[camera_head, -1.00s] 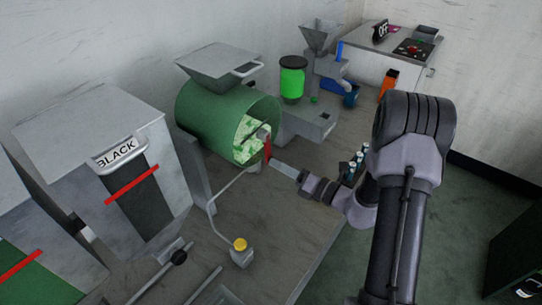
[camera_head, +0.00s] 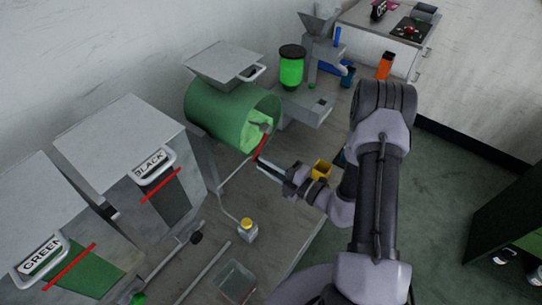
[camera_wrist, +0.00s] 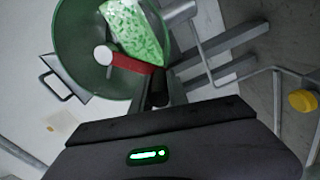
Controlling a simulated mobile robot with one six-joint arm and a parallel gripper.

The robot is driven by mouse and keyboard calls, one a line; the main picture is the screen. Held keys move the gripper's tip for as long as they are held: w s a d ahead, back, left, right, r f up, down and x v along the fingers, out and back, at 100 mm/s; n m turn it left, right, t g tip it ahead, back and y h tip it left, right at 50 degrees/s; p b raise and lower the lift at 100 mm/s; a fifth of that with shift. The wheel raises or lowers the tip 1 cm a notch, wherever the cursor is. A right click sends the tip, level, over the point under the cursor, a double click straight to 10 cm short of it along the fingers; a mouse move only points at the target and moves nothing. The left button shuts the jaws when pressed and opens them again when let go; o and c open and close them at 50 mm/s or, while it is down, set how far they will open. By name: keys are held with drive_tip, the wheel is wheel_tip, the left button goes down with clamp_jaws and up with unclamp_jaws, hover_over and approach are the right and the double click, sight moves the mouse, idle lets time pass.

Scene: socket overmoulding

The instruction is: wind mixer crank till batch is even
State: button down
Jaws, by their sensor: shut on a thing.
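The mixer is a green drum (camera_head: 215,112) with its open mouth facing right; it fills the upper left of the wrist view (camera_wrist: 72,40). The batch (camera_head: 254,133) lies inside; in the wrist view it is green with pale flecks (camera_wrist: 130,30). The red crank arm (camera_head: 262,147) crosses the drum's mouth and slants down left in the head view. In the wrist view the crank (camera_wrist: 130,63) runs from a white hub to my fingers. My gripper (camera_head: 270,165) is shut on the crank's outer end; the fingertips (camera_wrist: 155,90) partly hide the grip.
Hoppers labelled BLACK (camera_head: 153,163) and GREEN (camera_head: 42,258) stand at left. A yellow container (camera_head: 321,170) stands close beside my arm. A green-filled jar (camera_head: 291,68) stands behind.

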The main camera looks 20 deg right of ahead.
wheel_tip(320, 180, up, 7)
drive_tip(key=s+a+m+p, duration=0.1)
drive_tip(key=a+m+p, duration=0.1)
drive_tip(key=m+p, duration=0.5)
drive_tip(key=shift+s+m+p, duration=0.15)
drive_tip(key=shift+m+p, duration=0.15)
drive_tip(key=shift+p, duration=0.25)
drive_tip(key=shift+d, duration=0.1)
drive_tip(key=c, duration=1.3)
unclamp_jaws()
drive_tip(key=b+v, duration=0.1)
drive_tip(key=v, duration=1.6)
drive_tip(key=shift+s, duration=0.15)
